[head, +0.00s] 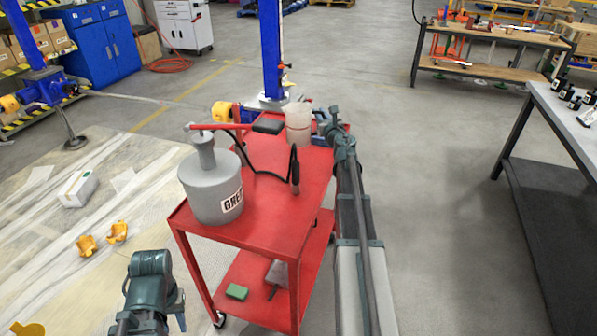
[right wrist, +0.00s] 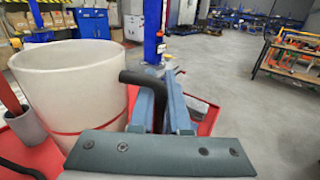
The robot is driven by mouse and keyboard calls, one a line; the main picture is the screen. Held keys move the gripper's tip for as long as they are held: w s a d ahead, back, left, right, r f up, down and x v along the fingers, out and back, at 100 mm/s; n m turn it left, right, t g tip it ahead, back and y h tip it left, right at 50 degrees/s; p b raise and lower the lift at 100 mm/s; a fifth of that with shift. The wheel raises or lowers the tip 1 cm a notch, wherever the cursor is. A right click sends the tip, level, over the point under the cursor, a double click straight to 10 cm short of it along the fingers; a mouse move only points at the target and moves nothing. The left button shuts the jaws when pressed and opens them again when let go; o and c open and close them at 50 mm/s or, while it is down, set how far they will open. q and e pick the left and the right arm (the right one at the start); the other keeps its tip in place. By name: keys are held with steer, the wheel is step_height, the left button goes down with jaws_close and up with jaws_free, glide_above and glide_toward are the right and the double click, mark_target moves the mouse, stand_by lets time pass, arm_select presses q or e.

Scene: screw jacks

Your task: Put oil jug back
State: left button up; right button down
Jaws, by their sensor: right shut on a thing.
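The oil jug (head: 298,124) is a pale, translucent, open-topped vessel at the far end of the red cart's top (head: 262,205). In the right wrist view the jug (right wrist: 68,90) is large at the left, upright, with a red line round it and a black handle (right wrist: 140,77). My right gripper (head: 323,122) is shut on that handle, at the jug's right side. I cannot tell whether the jug's base touches the cart. Part of my left arm and gripper (head: 152,290) shows low at the left, before the cart; its fingers are not clear.
A grey grease drum (head: 212,185) with a red lever and black hose stands on the cart's near end. A blue lift post (head: 271,50) rises behind. A bench (head: 560,115) stands right; the floor between is clear.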

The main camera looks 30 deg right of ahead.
steer(key=shift+f+b, duration=4.95)
steer(key=shift+f, duration=0.2)
steer(key=c, duration=0.9)
jaws_free()
steer(key=shift+r, duration=0.2)
steer(key=v, duration=1.2)
steer(key=shift+s, duration=0.1)
